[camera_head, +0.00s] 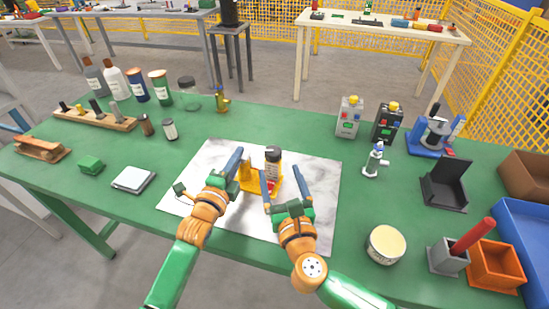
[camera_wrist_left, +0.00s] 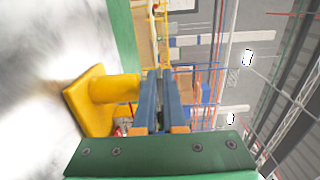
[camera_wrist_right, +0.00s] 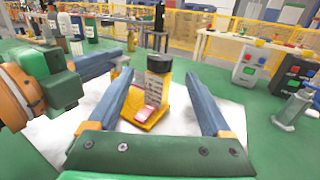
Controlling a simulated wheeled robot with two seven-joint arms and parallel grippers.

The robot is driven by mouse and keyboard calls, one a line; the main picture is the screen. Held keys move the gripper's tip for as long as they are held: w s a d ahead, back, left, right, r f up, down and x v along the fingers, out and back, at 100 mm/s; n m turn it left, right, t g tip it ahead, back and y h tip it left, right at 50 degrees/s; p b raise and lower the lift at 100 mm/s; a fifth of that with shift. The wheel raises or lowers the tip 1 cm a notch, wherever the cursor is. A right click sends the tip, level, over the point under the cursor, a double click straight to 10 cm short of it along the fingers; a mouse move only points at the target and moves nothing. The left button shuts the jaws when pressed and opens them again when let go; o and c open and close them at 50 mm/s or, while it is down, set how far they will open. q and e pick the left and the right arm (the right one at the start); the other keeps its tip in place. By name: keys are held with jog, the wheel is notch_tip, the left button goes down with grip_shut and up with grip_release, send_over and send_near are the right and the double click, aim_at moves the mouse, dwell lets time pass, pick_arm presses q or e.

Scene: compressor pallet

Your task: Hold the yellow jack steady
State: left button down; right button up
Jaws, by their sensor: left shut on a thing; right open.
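The yellow jack (camera_head: 246,176) stands on the pale marbled mat (camera_head: 318,190). In the left wrist view, its square yellow plate (camera_wrist_left: 88,100) and a round yellow post show beside the fingers. My left gripper (camera_head: 237,157) is shut on the jack from the left; the fingers hide the contact. A dark-capped labelled cylinder (camera_head: 273,162) stands upright just right of the jack; it also shows in the right wrist view (camera_wrist_right: 158,80). A red piece (camera_wrist_right: 147,114) lies at its foot on yellow. My right gripper (camera_head: 281,178) is open, its fingers spread to either side of the cylinder's near side.
A silver fitting (camera_head: 374,160) and a round cream-topped tin (camera_head: 386,244) stand to the right. Bins, a black holder (camera_head: 445,183) and a blue fixture (camera_head: 432,135) crowd the right end. Bottles (camera_head: 116,82) line the back left.

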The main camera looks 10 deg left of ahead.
aim_at(274, 158)
jog(key=x, duration=0.8)
grip_shut()
jog(key=shift+m+t+h, duration=0.4)
jog(key=shift+m+h, duration=0.2)
jog(key=shift+h, duration=0.2)
